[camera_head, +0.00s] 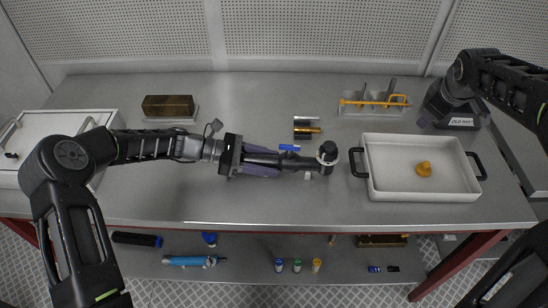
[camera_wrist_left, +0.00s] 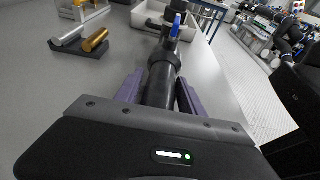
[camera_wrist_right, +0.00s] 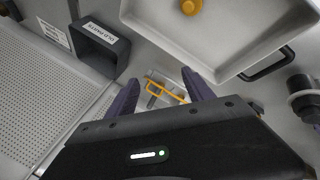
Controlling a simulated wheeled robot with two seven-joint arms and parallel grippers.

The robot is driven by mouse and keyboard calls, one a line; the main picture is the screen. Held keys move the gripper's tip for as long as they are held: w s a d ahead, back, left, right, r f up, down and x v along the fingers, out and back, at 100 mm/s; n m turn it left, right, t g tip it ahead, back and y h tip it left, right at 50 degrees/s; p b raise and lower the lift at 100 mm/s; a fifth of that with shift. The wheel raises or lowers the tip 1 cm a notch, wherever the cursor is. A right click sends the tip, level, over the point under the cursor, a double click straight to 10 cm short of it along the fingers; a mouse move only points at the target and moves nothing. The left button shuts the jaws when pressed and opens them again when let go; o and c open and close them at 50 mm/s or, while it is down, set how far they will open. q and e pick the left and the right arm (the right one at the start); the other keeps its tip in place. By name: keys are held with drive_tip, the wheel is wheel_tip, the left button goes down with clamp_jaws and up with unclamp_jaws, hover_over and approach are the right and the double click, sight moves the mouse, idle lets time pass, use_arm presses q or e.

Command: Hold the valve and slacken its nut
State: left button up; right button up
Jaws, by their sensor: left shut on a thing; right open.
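The valve is a black pipe-like body (camera_head: 300,162) with a blue handle (camera_head: 289,148) and a thick dark round end, seemingly the nut (camera_head: 327,154), at its right. It lies along the bench top in front of my left arm. My left gripper (camera_head: 268,163) is shut on the valve's left part. In the left wrist view the black body (camera_wrist_left: 162,78) runs between its purple fingers, with the blue handle (camera_wrist_left: 175,26) beyond. My right gripper (camera_wrist_right: 163,90) is open and empty in the right wrist view, with an orange-yellow tool (camera_wrist_right: 165,91) beyond its fingers.
A white tray (camera_head: 375,185) holding an orange knob (camera_head: 424,169) stands right of the valve. Behind it is a rack with the orange tool (camera_head: 375,101). A dark "OLD PARTS" box (camera_head: 461,122) is at the right. Silver and gold cylinders (camera_head: 307,130) lie behind the valve.

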drive_tip(key=shift+s+d+f+n+h, duration=0.1)
drive_tip(key=shift+s+d+n+h, duration=0.05)
drive_tip(key=shift+d, duration=0.85)
drive_tip(key=shift+s+d+f+n+h, duration=0.1)
drive_tip(key=shift+s+d+n+h, duration=0.05)
drive_tip(key=shift+d, duration=0.8)
drive_tip(key=shift+a, duration=0.15)
drive_tip(key=r+n+g+y, duration=0.2)
drive_tip(key=n+g+y, duration=0.1)
drive_tip(key=g+y, duration=0.1)
hover_over(330, 145)
drive_tip(key=shift+w+a+f, duration=0.1)
drive_tip(key=shift+w, duration=0.2)
drive_tip(key=shift+s, duration=0.35)
drive_tip(key=shift+f, duration=0.15)
drive_tip(key=shift+s+d+x, duration=0.2)
drive_tip(key=shift+s+x, duration=0.05)
drive_tip(key=shift+x, duration=1.2)
drive_tip(key=shift+s+d+x, duration=0.15)
drive_tip(key=shift+s+x, duration=0.1)
drive_tip(key=shift+x, duration=1.2)
drive_tip(key=shift+s+d+x, duration=0.2)
drive_tip(key=shift+s+x, duration=0.05)
drive_tip(key=shift+x, duration=1.2)
